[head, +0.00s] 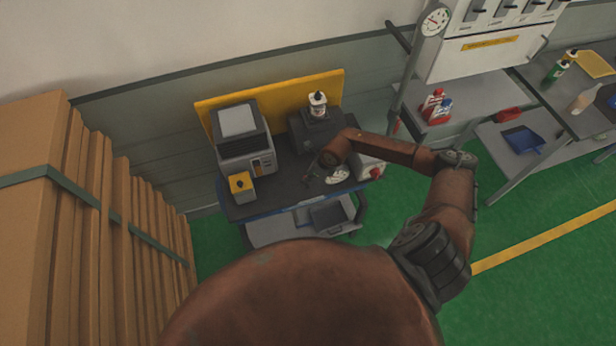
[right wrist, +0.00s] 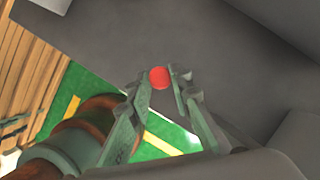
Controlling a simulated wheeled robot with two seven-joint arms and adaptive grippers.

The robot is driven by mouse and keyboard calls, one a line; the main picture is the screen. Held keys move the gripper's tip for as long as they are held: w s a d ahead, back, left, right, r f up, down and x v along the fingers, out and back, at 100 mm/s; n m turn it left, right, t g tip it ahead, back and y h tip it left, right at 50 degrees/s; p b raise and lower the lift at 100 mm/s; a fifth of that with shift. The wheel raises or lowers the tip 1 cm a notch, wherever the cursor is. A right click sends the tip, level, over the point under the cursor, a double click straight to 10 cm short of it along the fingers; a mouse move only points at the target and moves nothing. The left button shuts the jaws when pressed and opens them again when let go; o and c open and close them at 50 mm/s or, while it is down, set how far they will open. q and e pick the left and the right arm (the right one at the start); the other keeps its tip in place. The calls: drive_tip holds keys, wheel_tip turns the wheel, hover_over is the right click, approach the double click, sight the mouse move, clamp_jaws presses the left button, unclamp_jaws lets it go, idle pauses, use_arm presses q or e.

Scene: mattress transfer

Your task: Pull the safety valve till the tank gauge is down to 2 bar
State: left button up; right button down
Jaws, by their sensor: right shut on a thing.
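My right gripper (head: 312,178) reaches over the cart top in the head view, small and partly hard to make out. In the right wrist view, its two fingers (right wrist: 160,84) are closed on a round red knob (right wrist: 159,77), which looks like the safety valve's pull. A round white dial (head: 434,22) with a dark needle is at the top, beside the white panel; its reading is too small to tell. A white object (head: 337,176) lies by the gripper on the cart, unclear in kind. My left gripper is not in view.
Tall cardboard panels (head: 85,200) stand at left. A bench (head: 520,155) stands at right. Green floor (head: 540,290) is clear at lower right.

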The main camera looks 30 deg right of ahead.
drive_tip(key=shift+r, duration=0.7)
drive_tip(key=c, duration=1.7)
unclamp_jaws()
drive_tip(key=shift+c, duration=0.2)
drive_tip(key=v, duration=1.2)
